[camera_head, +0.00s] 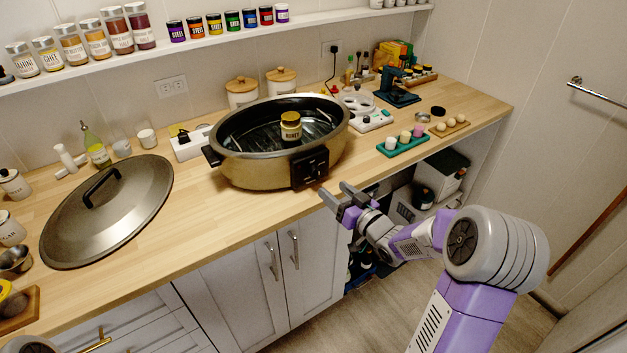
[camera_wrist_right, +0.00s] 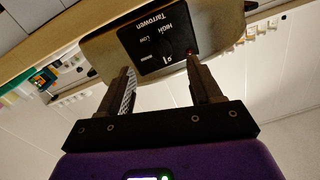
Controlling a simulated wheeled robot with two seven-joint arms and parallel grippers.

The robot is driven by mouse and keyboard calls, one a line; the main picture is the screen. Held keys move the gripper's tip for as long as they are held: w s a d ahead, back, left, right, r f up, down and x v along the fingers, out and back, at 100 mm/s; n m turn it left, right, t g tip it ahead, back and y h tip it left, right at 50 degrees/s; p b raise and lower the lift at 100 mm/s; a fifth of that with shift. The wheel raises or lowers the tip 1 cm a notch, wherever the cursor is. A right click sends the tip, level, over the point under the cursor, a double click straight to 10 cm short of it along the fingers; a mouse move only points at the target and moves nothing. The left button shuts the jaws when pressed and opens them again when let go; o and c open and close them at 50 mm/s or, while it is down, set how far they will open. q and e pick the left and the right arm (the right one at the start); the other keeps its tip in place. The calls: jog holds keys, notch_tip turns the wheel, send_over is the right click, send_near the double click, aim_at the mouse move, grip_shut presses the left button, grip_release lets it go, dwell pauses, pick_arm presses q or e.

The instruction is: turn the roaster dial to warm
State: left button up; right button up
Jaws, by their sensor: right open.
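The roaster (camera_head: 250,168) is an oval gold-bodied pan with a dark inside, standing open on the wooden counter. Its black control panel (camera_head: 310,168) faces the counter's front edge. In the right wrist view the panel (camera_wrist_right: 150,45) shows upside-down lettering, with HIGH and LOW legible. The dial (camera_wrist_right: 167,57) is dark against the panel; its exact setting is too small to tell. My right gripper (camera_head: 334,193) is open and empty, just in front of and below the panel. In the wrist view its fingers (camera_wrist_right: 160,68) point at the panel, apart from the dial.
A honey jar (camera_head: 291,127) is in the roaster. The roaster's lid (camera_head: 108,212) lies on the counter to the left. A teal tray (camera_head: 385,151) with small jars and a white appliance (camera_head: 371,122) stand to the right. The counter's front strip is clear.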

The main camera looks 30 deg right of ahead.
aim_at(319, 175)
jog(key=w, duration=0.4)
jog(key=w+a+b, duration=0.1)
jog(key=w, duration=0.2)
jog(key=shift+r, duration=0.25)
jog(key=shift+c, duration=0.4)
jog(key=c, duration=1)
